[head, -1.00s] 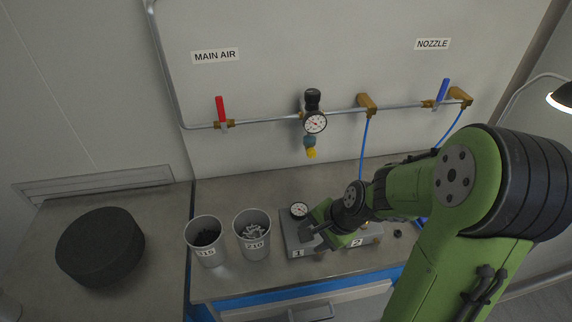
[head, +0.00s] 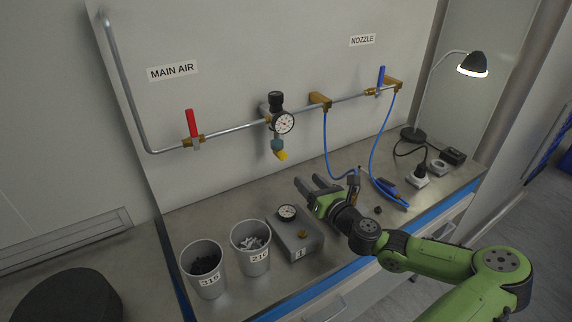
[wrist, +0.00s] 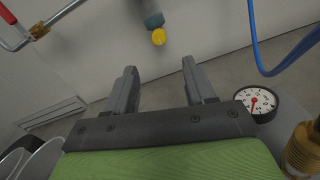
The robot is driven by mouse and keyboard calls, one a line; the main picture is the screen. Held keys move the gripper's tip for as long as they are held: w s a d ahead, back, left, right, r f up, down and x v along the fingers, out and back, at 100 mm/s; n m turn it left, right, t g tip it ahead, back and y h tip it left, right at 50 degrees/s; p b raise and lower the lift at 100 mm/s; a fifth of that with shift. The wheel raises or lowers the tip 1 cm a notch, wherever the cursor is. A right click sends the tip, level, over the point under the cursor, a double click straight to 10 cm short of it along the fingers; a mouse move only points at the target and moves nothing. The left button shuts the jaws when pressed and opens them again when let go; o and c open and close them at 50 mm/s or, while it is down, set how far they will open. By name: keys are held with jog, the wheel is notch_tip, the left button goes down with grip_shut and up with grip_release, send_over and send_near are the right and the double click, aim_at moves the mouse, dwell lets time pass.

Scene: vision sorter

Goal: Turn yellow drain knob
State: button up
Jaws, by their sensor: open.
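The yellow drain knob (head: 282,156) sits at the bottom of the regulator (head: 283,122) on the wall pipe, below its round gauge. In the wrist view the yellow drain knob (wrist: 158,37) shows beyond the fingertips, under a grey-blue bowl. My gripper (head: 309,184) is open and empty, in front of and below the knob, a little to its right, and apart from it. Its two fingers (wrist: 160,77) also show in the wrist view, spread with clear space between them.
Two cups, labelled 316 (head: 205,270) and 210 (head: 250,248), stand left of a grey box with a gauge (head: 294,236). A red handle (head: 192,124) and a blue handle (head: 381,77) are on the pipe. Blue hoses (head: 326,150) hang to the right. A lamp (head: 472,65) stands far right.

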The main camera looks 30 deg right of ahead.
aim_at(284, 158)
jog(key=w, duration=0.7)
jog(key=w+b, duration=0.1)
jog(key=w, duration=0.3)
jog(key=shift+w+d, duration=0.2)
jog(key=shift+d, duration=0.05)
jog(key=shift+c, duration=0.4)
grip_shut()
